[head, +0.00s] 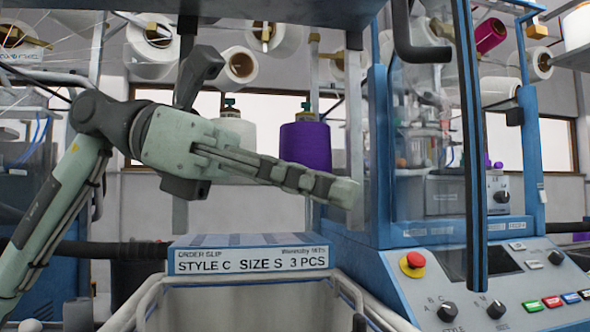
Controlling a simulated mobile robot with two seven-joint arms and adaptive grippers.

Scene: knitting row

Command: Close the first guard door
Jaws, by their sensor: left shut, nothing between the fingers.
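The guard door (437,130) is a clear panel with a dark and blue upright edge, on the blue-framed knitting machine (376,160) at the right. Its edge hangs in front of the control panel, so the door appears to stand open towards me. A black bent handle (408,38) shows near its top. My left gripper (352,194) reaches in from the left, its fingers shut and empty and pointing right. Its tips show just left of the machine's blue frame in the picture, with no clear contact with the door. My right gripper is not in view.
A control panel (510,262) with knobs, coloured buttons and a red stop button (412,264) is below the door. A bin with a white tubular rim (150,298) and an order slip sign (250,260) stands in front. Yarn cones, including a purple one (305,146), are behind.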

